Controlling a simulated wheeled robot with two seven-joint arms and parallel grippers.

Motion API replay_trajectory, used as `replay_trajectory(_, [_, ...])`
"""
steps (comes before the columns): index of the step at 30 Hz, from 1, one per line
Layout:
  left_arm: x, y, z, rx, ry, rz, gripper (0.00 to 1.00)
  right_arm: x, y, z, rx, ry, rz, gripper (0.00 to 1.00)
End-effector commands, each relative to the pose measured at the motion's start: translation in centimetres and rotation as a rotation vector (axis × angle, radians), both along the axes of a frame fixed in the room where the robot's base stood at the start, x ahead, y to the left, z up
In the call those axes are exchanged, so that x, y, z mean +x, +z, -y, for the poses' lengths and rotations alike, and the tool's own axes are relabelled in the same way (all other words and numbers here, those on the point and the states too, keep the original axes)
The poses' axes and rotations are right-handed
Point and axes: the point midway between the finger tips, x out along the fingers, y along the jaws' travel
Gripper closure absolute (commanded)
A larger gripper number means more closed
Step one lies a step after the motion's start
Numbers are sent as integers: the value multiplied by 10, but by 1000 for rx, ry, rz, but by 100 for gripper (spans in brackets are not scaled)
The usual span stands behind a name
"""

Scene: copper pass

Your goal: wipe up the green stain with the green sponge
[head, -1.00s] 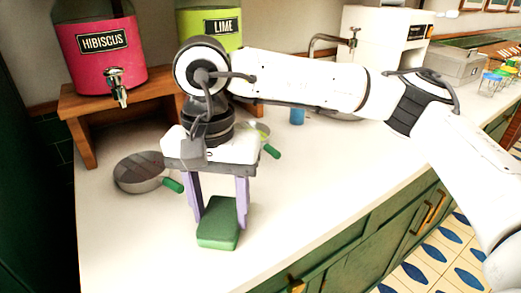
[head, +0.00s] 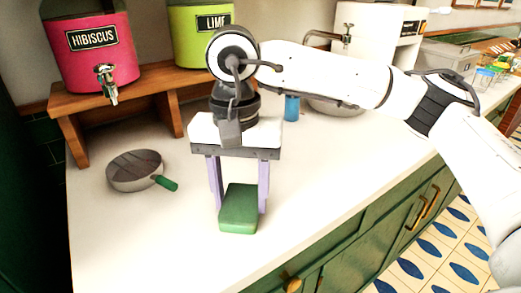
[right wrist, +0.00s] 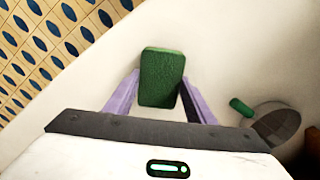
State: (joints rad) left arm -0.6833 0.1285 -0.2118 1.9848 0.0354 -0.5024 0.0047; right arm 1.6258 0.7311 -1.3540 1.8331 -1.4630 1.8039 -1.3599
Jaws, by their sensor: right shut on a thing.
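The green sponge (head: 239,209) is a dark green block with a lighter green edge, between the two purple fingers of my right gripper (head: 239,193). The gripper points down at the white counter and is shut on the sponge. In the right wrist view the sponge (right wrist: 162,77) sits between the fingertips of the gripper (right wrist: 160,92), over bare white counter. I cannot tell whether its underside touches the counter. I see no green stain in either view now; the sponge, gripper and arm cover part of the counter. My left gripper is not in view.
A grey pan with a green handle (head: 136,171) lies left of the gripper. A wooden stand (head: 142,80) at the back holds the pink hibiscus dispenser (head: 88,55) and the lime dispenser (head: 185,38). A blue cup (head: 291,108) stands behind. The front counter is clear (head: 150,240).

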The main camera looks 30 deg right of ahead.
Motion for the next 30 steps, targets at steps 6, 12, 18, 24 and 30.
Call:
replay_trajectory(6, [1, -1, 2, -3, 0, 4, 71, 2, -1, 18, -2, 4, -1, 72])
replay_trajectory(12, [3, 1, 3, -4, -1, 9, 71, 3, 1, 32, -3, 12, -1, 72])
replay_trajectory(18, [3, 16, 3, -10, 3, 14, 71, 3, 30, 31, -2, 13, 0, 72])
replay_trajectory(24, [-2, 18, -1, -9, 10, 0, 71, 2, 48, 31, -1, 11, 1, 72])
replay_trajectory(30, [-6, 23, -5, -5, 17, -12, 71, 2, 67, 32, -1, 9, 1, 72])
